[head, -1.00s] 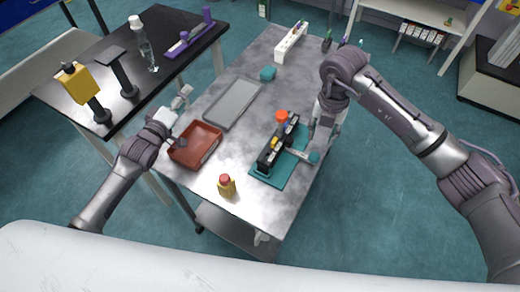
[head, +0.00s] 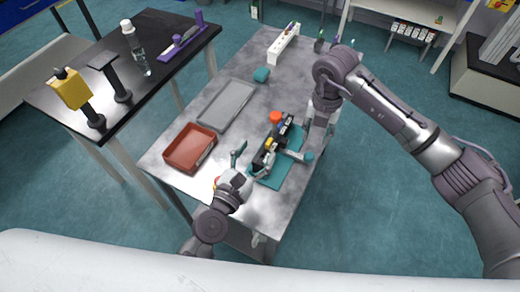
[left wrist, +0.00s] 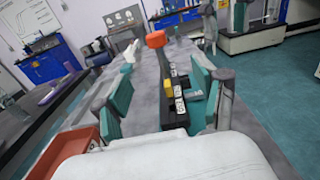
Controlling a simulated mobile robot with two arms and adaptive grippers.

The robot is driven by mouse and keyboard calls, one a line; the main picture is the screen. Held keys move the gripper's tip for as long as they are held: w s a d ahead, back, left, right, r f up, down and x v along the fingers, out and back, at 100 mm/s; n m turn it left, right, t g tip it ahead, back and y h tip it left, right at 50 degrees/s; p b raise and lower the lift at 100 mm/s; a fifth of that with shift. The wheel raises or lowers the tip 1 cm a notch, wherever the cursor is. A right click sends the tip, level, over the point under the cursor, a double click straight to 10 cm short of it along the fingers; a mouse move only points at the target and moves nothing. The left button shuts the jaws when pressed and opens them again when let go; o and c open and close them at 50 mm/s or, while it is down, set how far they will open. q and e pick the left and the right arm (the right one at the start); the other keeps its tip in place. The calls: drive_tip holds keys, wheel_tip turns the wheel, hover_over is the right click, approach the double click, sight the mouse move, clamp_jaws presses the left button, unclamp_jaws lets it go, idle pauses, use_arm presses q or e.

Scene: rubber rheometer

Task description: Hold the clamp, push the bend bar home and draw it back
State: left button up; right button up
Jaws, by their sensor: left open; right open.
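A black clamp fixture (head: 266,152) with a yellow part and an orange-red knob (head: 275,117) stands on a teal mat (head: 292,172). A short grey bar with a teal round end (head: 308,156) sticks out from its right side; I take it for the bend bar. My left gripper (head: 250,163) is open just left of the fixture's near end. In the left wrist view its teal-padded fingers stand apart, with the fixture (left wrist: 174,105) and knob (left wrist: 156,39) seen between them. My right gripper (head: 312,138) is at the fixture's right, near the bar; its fingertips are hard to make out.
A red-brown tray (head: 190,148) and a grey tray (head: 227,104) lie left of the fixture. A teal block (head: 261,75) and a white rack (head: 284,43) are further back. A small yellow, red-topped item is mostly hidden by my left arm. A black table stands left.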

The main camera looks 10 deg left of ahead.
sight(264, 155)
use_arm(q)
wheel_tip(264, 155, down, 7)
drive_tip(key=shift+w+a+f, duration=0.1)
drive_tip(key=shift+a, duration=0.05)
drive_tip(key=x, duration=0.7)
drive_tip(key=shift+w+f, duration=0.2)
drive_tip(key=shift+f, duration=0.05)
